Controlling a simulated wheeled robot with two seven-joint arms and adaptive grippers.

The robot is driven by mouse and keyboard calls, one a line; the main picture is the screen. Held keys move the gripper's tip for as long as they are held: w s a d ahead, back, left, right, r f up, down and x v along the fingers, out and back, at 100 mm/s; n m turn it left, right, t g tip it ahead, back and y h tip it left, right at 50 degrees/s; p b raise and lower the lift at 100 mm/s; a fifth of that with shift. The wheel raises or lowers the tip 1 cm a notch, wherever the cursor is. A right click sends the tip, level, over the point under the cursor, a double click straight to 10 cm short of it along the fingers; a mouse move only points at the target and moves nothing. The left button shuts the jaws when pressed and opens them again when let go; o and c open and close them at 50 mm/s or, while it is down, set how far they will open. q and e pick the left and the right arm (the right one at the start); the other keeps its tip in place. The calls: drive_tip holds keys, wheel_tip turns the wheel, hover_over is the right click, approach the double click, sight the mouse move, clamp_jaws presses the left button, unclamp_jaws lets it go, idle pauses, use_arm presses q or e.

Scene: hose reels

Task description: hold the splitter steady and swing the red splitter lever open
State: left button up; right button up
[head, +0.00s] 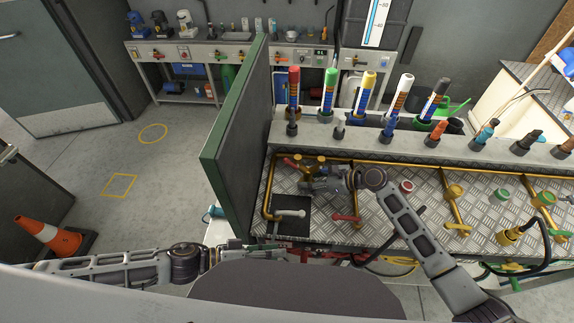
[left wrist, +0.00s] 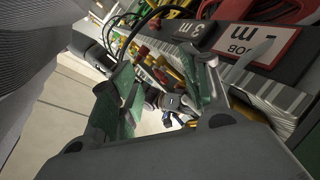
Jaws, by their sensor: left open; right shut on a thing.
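The brass splitter (head: 312,168) sits on the metal tread plate (head: 375,225) at its left end, beside the green-edged panel. A red lever (head: 291,163) sticks out at its upper left. My right gripper (head: 311,183) is shut on the splitter from the right and partly covers it. My left gripper (head: 245,250) is low in front of the bench, apart from the splitter and lever. In the left wrist view its green-padded fingers (left wrist: 165,95) are open, with nothing held between them. Small red and brass fittings show beyond them, too small to tell apart.
The upright green-edged panel (head: 235,130) stands between my left side and the splitter. A grey-handled valve (head: 290,213) and a red-handled valve (head: 346,217) sit in front of the splitter. Coloured hose nozzles stand behind it. A traffic cone (head: 48,235) is on the floor at left.

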use_arm(q)
drive_tip(key=w+d+r+m+t, duration=0.4)
drive_tip(key=w+d+r+t, duration=0.4)
drive_tip(key=w+r, duration=0.4)
drive_tip(key=n+t+y, duration=0.6)
drive_tip(key=n+y, duration=0.4)
drive_tip(key=y, duration=0.2)
approach(288, 161)
drive_tip(key=shift+s+a, duration=0.15)
drive_tip(key=shift+s, duration=1.7)
drive_tip(key=shift+w, duration=0.1)
drive_tip(key=shift+w+d, duration=0.15)
drive_tip(key=shift+w, duration=1.8)
drive_tip(key=shift+w+d, duration=0.2)
drive_tip(key=shift+w, duration=1.75)
drive_tip(key=shift+w+d, duration=0.15)
drive_tip(key=shift+w, duration=1.85)
